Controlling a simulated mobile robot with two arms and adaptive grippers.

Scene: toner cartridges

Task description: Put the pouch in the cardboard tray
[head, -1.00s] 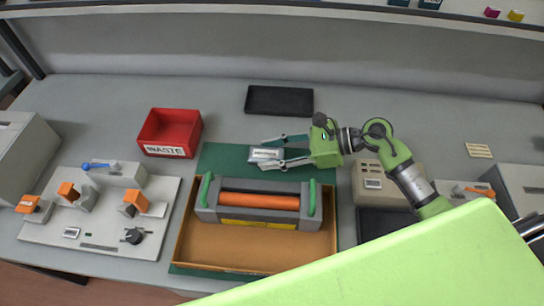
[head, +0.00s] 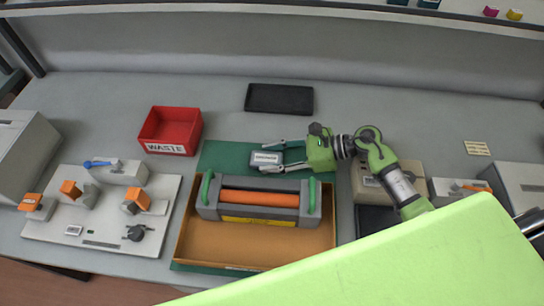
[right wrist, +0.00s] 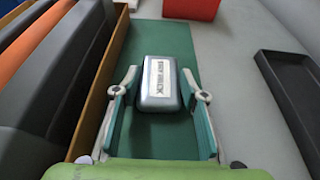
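The pouch (head: 266,159) is a small silver pack with a dark-lettered white label, lying on the green mat behind the cardboard tray. It also shows in the right wrist view (right wrist: 160,82). My right gripper (head: 264,157) reaches in from the right, open, its two teal fingers on either side of the pouch. In the right wrist view, gaps show between the fingers (right wrist: 159,88) and the pouch. The cardboard tray (head: 205,248) holds a grey toner cartridge with an orange roller (head: 258,198) in its rear part; its front floor is bare. My left gripper is out of view.
A red waste bin (head: 170,131) stands left of the green mat (head: 225,154). A black shallow tray (head: 279,99) lies behind it. A beige device (head: 410,172) is right of the mat, and a white panel with orange parts (head: 60,240) is at the left.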

